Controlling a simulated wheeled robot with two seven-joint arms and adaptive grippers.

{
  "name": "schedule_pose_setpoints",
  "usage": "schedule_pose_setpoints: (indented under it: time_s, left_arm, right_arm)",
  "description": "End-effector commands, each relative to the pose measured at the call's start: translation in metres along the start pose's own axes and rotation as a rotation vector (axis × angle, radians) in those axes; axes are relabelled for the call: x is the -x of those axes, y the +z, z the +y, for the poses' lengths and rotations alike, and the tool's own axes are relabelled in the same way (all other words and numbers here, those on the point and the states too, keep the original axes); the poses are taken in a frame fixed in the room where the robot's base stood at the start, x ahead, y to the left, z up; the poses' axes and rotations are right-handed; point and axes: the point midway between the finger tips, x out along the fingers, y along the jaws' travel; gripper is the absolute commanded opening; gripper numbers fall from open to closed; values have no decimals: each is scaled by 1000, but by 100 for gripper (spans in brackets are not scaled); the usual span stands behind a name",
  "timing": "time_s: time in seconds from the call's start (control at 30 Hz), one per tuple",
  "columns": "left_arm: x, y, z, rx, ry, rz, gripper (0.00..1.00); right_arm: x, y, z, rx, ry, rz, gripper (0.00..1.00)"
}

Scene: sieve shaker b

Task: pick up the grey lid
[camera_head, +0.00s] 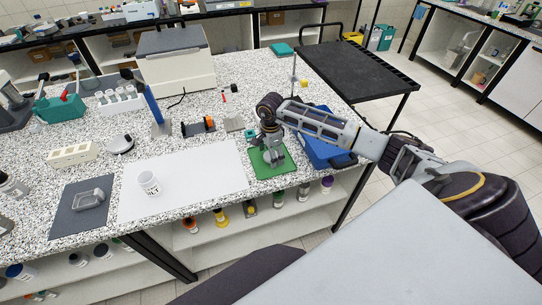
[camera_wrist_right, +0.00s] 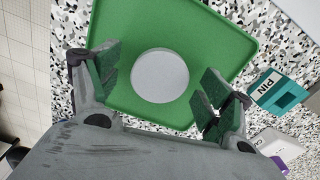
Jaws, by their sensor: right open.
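The grey lid (camera_wrist_right: 160,76) is a flat round disc lying on a green tray (camera_wrist_right: 126,20) in the right wrist view. In the head view the green tray (camera_head: 259,168) lies near the table's front edge, and the lid is mostly hidden by my gripper. My right gripper (camera_wrist_right: 165,85) is open above the tray, with one finger on each side of the lid and a gap to it. It also shows from above in the head view (camera_head: 273,157). My left gripper is not in view.
A blue bin (camera_head: 318,150) stands right of the green tray. A teal box marked "PIN" (camera_wrist_right: 277,94) lies close to one finger. A white mat (camera_head: 195,182) with a white cup (camera_head: 148,183) and a dark mat (camera_head: 66,220) with a clear dish (camera_head: 90,198) lie to the left.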

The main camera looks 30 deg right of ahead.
Motion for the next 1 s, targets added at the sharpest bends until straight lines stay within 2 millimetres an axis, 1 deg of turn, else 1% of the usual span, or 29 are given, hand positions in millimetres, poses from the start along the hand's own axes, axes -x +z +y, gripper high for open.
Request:
schedule_pose_setpoints:
  time_s: [0.13,0.5,0.57,0.8,1.0]
  left_arm:
    - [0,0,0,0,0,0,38]
    - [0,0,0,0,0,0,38]
    - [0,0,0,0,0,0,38]
    - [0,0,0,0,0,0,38]
    - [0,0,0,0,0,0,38]
  right_arm:
    - [-3,0,0,-1,-1,-1,80]
    - [-3,0,0,0,-1,0,80]
    - [-3,0,0,-1,-1,0,73]
    - [-3,0,0,-1,-1,0,42]
    - [-3,0,0,-1,-1,0,41]
